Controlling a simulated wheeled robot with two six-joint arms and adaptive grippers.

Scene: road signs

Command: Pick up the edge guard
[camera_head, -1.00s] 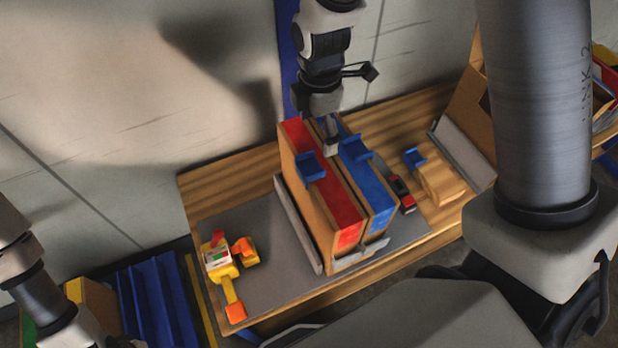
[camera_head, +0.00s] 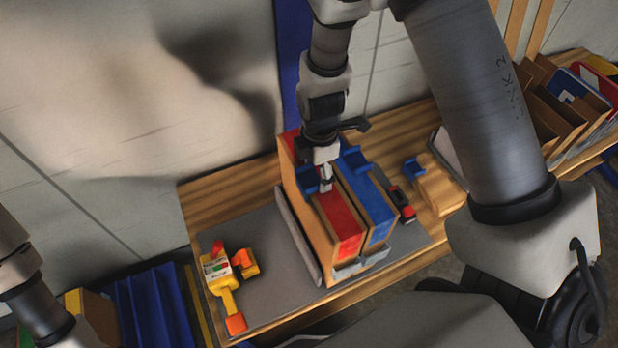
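Small blue angled pieces look like edge guards. One blue edge guard (camera_head: 309,181) sits on the top of the red-topped carton (camera_head: 339,214), partly hidden behind my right gripper. A second blue edge guard (camera_head: 354,160) sits on the blue-topped carton (camera_head: 372,204) beside it. A third blue piece (camera_head: 413,168) is on a tan block at the right. My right gripper (camera_head: 326,184) points down over the red carton, right by the first edge guard. Its fingers are seen edge-on, so their opening and any contact are unclear. My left arm shows at the lower left; its fingertips are out of view.
A yellow-orange tool (camera_head: 224,286) lies on the grey mat (camera_head: 275,294) left of the cartons. A small red and black item (camera_head: 402,204) lies right of them. Blue ribbed panels (camera_head: 152,308) stand at the lower left. A wooden rack (camera_head: 545,110) with signs is at the right.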

